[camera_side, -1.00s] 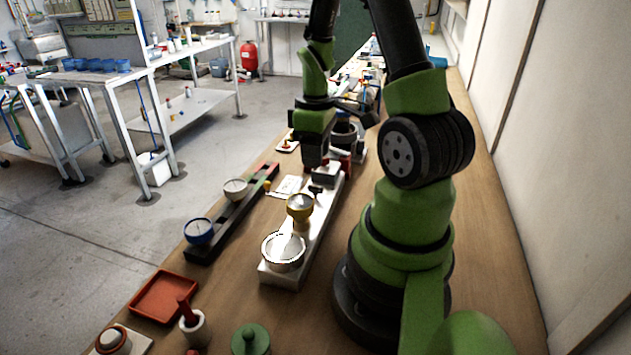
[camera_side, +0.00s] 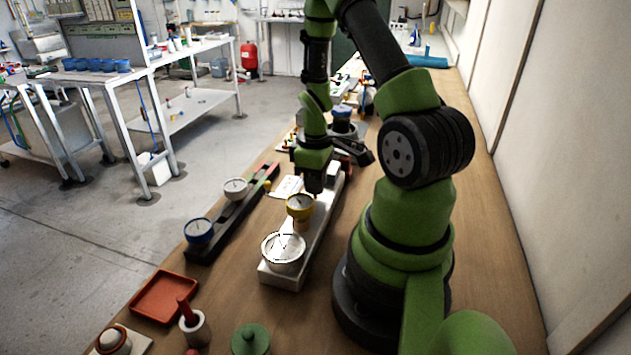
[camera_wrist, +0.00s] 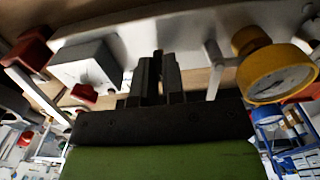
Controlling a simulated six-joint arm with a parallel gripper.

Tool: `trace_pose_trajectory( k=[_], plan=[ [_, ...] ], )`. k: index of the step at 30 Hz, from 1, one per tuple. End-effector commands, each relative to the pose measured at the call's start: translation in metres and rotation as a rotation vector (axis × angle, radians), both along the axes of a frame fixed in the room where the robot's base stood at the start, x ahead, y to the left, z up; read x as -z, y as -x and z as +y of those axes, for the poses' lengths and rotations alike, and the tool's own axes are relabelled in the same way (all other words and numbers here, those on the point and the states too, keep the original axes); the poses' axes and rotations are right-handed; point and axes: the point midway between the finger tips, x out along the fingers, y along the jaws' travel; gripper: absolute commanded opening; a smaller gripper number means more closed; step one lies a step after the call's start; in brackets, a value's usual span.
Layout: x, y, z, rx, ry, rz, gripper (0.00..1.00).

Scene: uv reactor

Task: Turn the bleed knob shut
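My gripper (camera_side: 316,187) is low over the white manifold block (camera_side: 291,262), just behind the yellow gauge (camera_side: 299,206) in the side view. In the wrist view, my gripper's two dark fingers (camera_wrist: 159,72) point at the white block and stand close together with a narrow gap. The yellow gauge (camera_wrist: 277,73) is to their right and a grey box (camera_wrist: 86,64) to their left. I cannot make out a bleed knob for certain; the fingers hide the spot between them, so a grip on something there cannot be told.
A large white-faced gauge (camera_side: 283,251) stands at the block's near end. A dark rail (camera_side: 229,222) with a blue gauge (camera_side: 198,232) and a white gauge (camera_side: 235,188) lies to the left. Red parts (camera_wrist: 29,50) stand left of the grey box. A red tray (camera_side: 163,298) lies in front.

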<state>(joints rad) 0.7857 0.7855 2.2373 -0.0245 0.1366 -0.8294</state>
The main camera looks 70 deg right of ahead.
Motion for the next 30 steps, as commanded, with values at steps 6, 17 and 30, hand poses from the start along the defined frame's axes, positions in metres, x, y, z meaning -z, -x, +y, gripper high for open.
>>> trace_pose_trajectory(
  k=[6,17,30],
  plan=[
    [-0.0002,0.0,0.0002,0.003,0.0,0.0,0.0],
    [-0.0004,0.0003,0.0001,0.125,0.0,0.002,0.0],
    [-0.0005,0.0005,0.0002,0.518,-0.001,0.002,0.0]
  ],
)
